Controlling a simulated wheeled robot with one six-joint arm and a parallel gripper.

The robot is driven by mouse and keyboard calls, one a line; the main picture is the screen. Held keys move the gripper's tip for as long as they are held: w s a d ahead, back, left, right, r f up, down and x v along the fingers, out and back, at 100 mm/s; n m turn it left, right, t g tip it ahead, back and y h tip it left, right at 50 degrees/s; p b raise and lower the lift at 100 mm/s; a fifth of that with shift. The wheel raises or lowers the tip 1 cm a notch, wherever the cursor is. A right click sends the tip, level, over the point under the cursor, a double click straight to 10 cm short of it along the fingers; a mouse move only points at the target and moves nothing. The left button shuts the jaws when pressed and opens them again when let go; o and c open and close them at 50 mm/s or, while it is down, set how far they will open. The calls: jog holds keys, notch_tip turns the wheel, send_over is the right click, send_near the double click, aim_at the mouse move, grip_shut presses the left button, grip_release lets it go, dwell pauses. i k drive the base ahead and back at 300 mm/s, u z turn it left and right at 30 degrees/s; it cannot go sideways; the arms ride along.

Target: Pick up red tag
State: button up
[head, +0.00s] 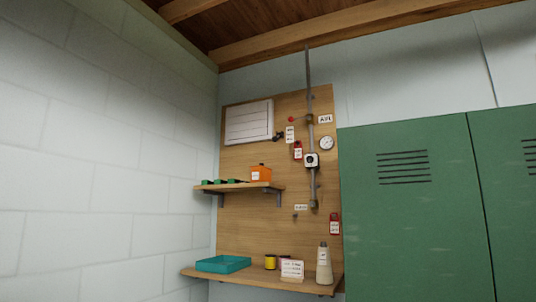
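Two small red tag-like things with white lower parts hang on the wooden wall board. One red tag (298,147) is high up, just left of the vertical grey pipe. The other red tag (334,219) is lower, at the board's right edge beside the green locker. Both are too small for me to read their print. My gripper is out of view, so its state and its place relative to the tags do not show.
The wooden board (245,166) carries the pipe (312,185), a gauge (326,143) and an upper shelf (262,186) with an orange box (260,174). Green lockers (410,230) stand at right.

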aim_at(298, 152)
jog(key=u, duration=0.65)
jog(key=i, duration=0.8)
jog(key=u, duration=0.5)
jog(key=i, duration=1.55)
jog(key=z, duration=0.7)
